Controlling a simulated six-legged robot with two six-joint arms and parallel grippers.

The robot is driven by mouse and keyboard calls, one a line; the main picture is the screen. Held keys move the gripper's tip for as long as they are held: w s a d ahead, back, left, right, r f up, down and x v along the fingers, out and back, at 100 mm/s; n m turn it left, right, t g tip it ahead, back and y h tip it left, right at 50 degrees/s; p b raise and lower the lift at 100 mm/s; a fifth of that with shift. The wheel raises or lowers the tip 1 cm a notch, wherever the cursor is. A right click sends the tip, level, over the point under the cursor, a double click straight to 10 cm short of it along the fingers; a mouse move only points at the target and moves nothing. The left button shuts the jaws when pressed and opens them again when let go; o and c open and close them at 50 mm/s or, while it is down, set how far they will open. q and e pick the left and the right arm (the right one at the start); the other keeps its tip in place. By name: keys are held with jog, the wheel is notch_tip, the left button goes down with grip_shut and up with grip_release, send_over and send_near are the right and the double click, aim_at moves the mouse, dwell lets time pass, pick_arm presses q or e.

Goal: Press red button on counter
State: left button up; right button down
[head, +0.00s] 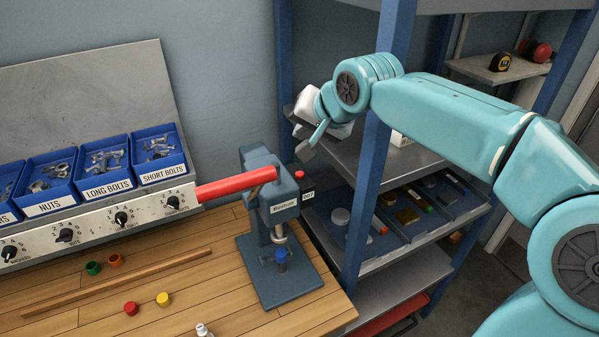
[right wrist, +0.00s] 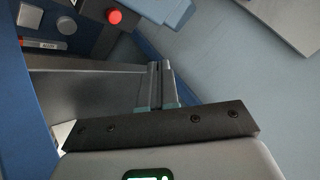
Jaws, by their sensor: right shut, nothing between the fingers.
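A red round button (head: 300,175) sticks out at the upper right of the blue-grey bench press (head: 268,215) on the wooden counter (head: 190,265). It also shows in the right wrist view (right wrist: 114,16), up and left of the fingertips. A small red round piece (head: 131,308) lies on the counter left of the press, by a yellow one (head: 162,299). My right gripper (head: 314,139) is above and slightly right of the press button, by the shelf post, apart from the button. In the right wrist view its fingers (right wrist: 162,67) are together and empty. My left gripper is not in view.
A blue-posted shelf rack (head: 372,190) stands right of the counter, with its post close beside my right wrist. The press's red lever (head: 235,186) reaches left toward the blue bolt bins (head: 105,167). Wall space above the press is clear.

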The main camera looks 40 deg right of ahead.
aim_at(303, 176)
jog(key=f, duration=0.3)
jog(key=shift+s+a+f, duration=0.2)
jog(key=shift+a+f, duration=0.05)
jog(key=shift+f, duration=0.15)
jog(key=shift+w+d+f+b, duration=0.15)
jog(key=shift+d+f+b, duration=0.05)
jog(key=shift+f+b, duration=0.6)
jog(key=shift+w+d+f, duration=0.1)
jog(key=shift+f, duration=0.35)
jog(key=shift+f+b, duration=0.15)
jog(key=shift+b, duration=0.35)
jog(key=shift+s+a, duration=0.2)
jog(key=shift+a, duration=0.1)
jog(key=shift+w+d+f, duration=0.1)
jog(key=shift+w+d, duration=0.05)
jog(key=shift+d, duration=0.05)
jog(key=shift+a, duration=0.15)
